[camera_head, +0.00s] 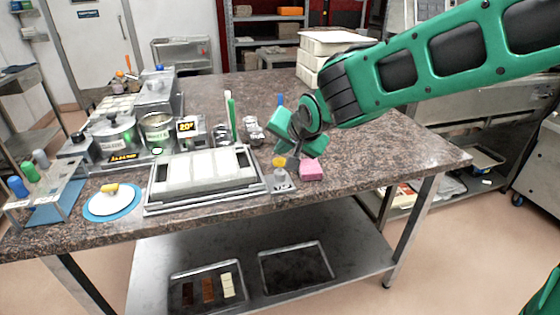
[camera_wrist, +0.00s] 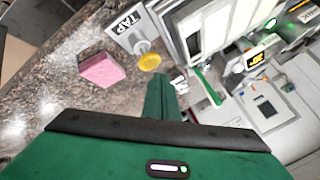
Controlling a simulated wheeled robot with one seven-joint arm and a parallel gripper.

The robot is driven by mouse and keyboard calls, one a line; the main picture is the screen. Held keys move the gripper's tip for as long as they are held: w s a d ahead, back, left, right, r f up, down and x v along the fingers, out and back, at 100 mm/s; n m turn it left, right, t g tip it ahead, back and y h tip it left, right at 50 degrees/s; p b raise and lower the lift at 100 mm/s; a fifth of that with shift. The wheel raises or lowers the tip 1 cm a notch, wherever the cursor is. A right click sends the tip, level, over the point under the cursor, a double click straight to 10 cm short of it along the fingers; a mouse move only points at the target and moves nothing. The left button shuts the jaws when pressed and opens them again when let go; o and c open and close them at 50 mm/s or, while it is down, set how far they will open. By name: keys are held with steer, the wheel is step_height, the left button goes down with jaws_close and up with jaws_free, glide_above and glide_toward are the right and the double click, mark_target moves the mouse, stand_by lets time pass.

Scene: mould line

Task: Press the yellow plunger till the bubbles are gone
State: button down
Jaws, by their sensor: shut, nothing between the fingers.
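The yellow plunger (camera_head: 279,162) is a small round knob on top of a small grey unit (camera_head: 281,183) at the table's front edge. In the wrist view the plunger (camera_wrist: 149,62) shows just beyond my fingertips, beside the unit's plate marked TAP (camera_wrist: 131,29). My gripper (camera_head: 293,162) is shut and empty, pointing down just right of the plunger; it also shows in the wrist view (camera_wrist: 162,80). I cannot tell whether it touches the plunger. A white mould (camera_head: 205,170) in a metal tray lies left of the unit. Bubbles are too small to make out.
A pink block (camera_head: 311,170) sits right beside the unit. A green upright stick (camera_head: 230,118) and a 20° display (camera_head: 187,127) stand behind the mould. A white disc with a yellow handle (camera_head: 110,202) lies at left. The tabletop on the right is clear.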

mark_target(281, 163)
steer(key=shift+s+f, duration=0.15)
steer(key=shift+f, duration=1.2)
stand_by(1.3)
steer(key=shift+r, duration=1.35)
steer(key=shift+r, duration=2.5)
